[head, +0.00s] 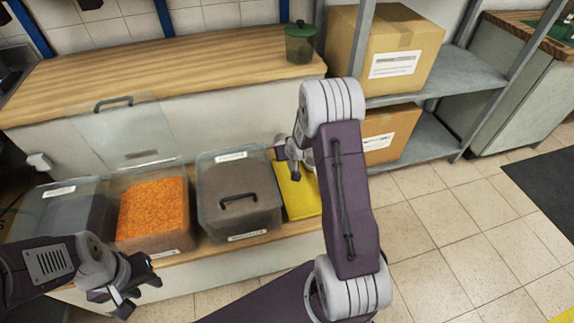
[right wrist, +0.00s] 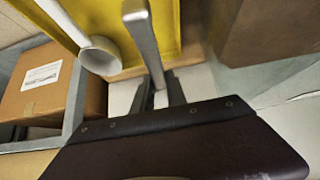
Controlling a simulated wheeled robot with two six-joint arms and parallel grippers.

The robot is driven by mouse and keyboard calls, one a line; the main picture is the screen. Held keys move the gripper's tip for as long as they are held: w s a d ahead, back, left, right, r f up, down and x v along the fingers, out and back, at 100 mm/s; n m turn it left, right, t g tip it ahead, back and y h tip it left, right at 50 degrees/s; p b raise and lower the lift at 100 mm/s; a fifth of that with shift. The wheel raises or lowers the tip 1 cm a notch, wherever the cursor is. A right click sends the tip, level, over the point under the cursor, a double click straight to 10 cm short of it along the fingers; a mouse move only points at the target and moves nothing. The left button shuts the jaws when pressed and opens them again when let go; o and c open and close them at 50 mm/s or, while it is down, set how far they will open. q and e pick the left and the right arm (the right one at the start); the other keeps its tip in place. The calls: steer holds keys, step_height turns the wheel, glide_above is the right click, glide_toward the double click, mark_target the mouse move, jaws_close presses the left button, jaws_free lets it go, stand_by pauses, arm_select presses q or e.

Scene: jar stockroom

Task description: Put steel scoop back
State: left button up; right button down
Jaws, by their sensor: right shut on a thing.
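The steel scoop shows in the right wrist view as a grey metal bar (right wrist: 145,40). My right gripper (right wrist: 158,95) is shut on it. In the head view my right gripper (head: 286,150) is by the yellow tray (head: 303,200), largely hidden by my arm, and the scoop cannot be made out there. The yellow tray (right wrist: 188,30) fills the upper middle of the wrist view. A white round-ended thing (right wrist: 100,56) lies over its edge; I cannot tell what it is. My left gripper (head: 139,285) is open and empty in front of the bins.
A bin of orange grains (head: 150,240) has its clear lid (head: 125,135) raised. A brown-filled bin (head: 240,195) has its lid down. A grey-filled bin (head: 65,215) stands at left. A green-lidded jar (head: 299,45) stands on the counter. Boxes (head: 385,55) fill the shelf at right.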

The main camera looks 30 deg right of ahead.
steer(key=shift+w+d+f, duration=0.15)
steer(key=shift+w+f, duration=0.15)
steer(key=shift+w, duration=0.2)
steer(key=shift+f+b, duration=1.35)
steer(key=shift+f, duration=1)
steer(key=c, duration=1.3)
jaws_free()
steer(key=shift+c, duration=0.2)
steer(key=shift+r, duration=0.15)
steer(key=shift+r+p, duration=0.3)
steer(key=p+v, duration=0.4)
steer(key=v, duration=0.8)
